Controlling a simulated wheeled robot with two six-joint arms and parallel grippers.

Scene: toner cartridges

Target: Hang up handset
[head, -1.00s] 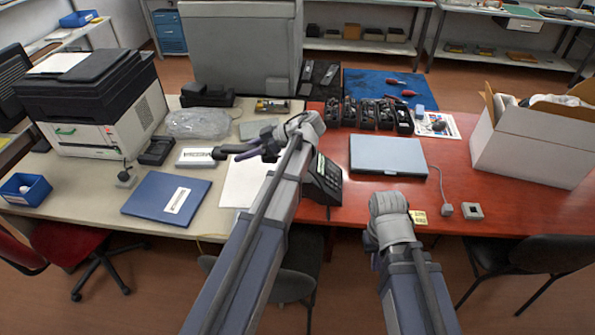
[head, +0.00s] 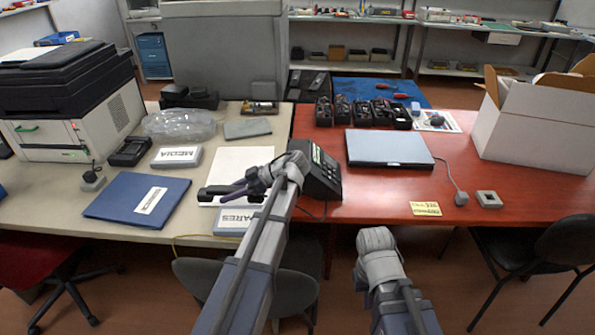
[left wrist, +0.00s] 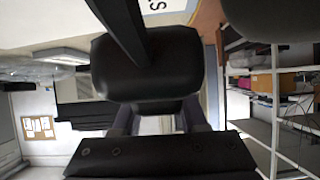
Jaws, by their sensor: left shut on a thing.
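My left gripper (head: 240,188) is shut on a black handset (head: 211,192). It holds the handset over the white sheet on the pale table, left of the dark desk phone (head: 320,174). The phone stands at the left edge of the red table, apart from the handset. In the left wrist view the handset (left wrist: 150,68) is a large dark shape between the fingers. The phone's cradle is partly hidden by my left arm. My right arm ends at the wrist (head: 376,242), in front of the red table; its fingers are hidden.
A grey laptop (head: 388,148) lies right of the phone, with a yellow label (head: 425,209) nearer the edge. A box marked SPARES (head: 234,220) lies below the handset. A blue binder (head: 137,201) is to the left. Black cartridges (head: 362,112) stand behind the laptop.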

